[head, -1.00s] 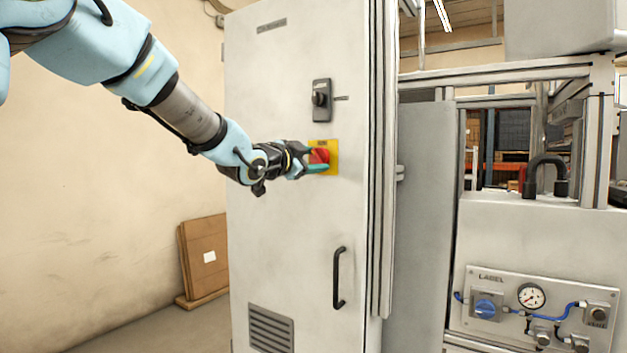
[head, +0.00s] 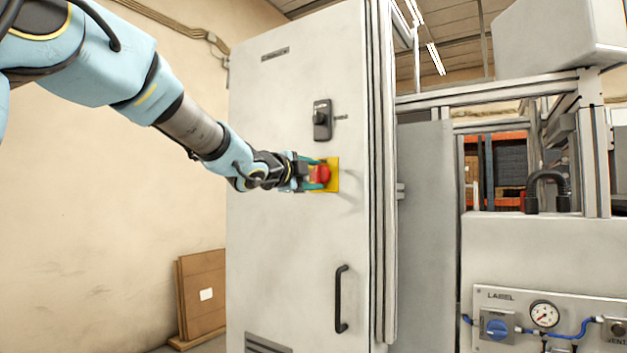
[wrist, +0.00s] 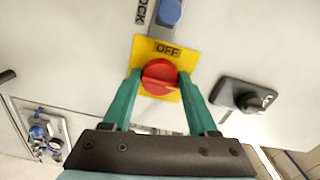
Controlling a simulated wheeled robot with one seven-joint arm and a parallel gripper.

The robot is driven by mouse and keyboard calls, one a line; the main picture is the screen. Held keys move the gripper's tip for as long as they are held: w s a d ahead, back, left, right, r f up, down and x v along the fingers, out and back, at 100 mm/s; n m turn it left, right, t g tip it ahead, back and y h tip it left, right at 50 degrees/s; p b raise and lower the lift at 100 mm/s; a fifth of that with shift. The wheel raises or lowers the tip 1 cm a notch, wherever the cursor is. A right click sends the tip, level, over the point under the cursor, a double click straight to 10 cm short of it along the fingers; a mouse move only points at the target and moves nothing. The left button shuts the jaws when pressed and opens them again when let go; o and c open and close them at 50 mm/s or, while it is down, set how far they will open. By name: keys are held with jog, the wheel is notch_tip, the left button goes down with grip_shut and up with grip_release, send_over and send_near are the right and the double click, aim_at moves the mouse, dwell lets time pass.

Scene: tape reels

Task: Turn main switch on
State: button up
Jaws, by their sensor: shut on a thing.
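The main switch is a red rotary knob (head: 320,174) on a yellow square plate (head: 334,175), mounted on the light grey cabinet door. In the wrist view the red knob (wrist: 160,75) sits on the yellow plate (wrist: 148,45), with the word OFF on the plate beyond it. My gripper (head: 316,173) reaches in from the left, its teal fingers above and below the knob. In the wrist view my gripper (wrist: 160,80) has one finger on each side, shut on the knob. The knob's exact angle is hard to tell.
A black rotary handle (head: 321,119) is above the switch and a black door handle (head: 341,298) below. A blue round part (wrist: 170,11) lies beyond the plate in the wrist view. A panel with a gauge (head: 544,314) is at the right. The space before the door is otherwise clear.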

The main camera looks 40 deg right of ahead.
dwell(0.4)
jog(key=o, duration=1.4)
jog(key=v, duration=1)
jog(key=shift+s+a+b, duration=0.1)
jog(key=shift+a+b, duration=0.2)
jog(key=shift+a, duration=0.05)
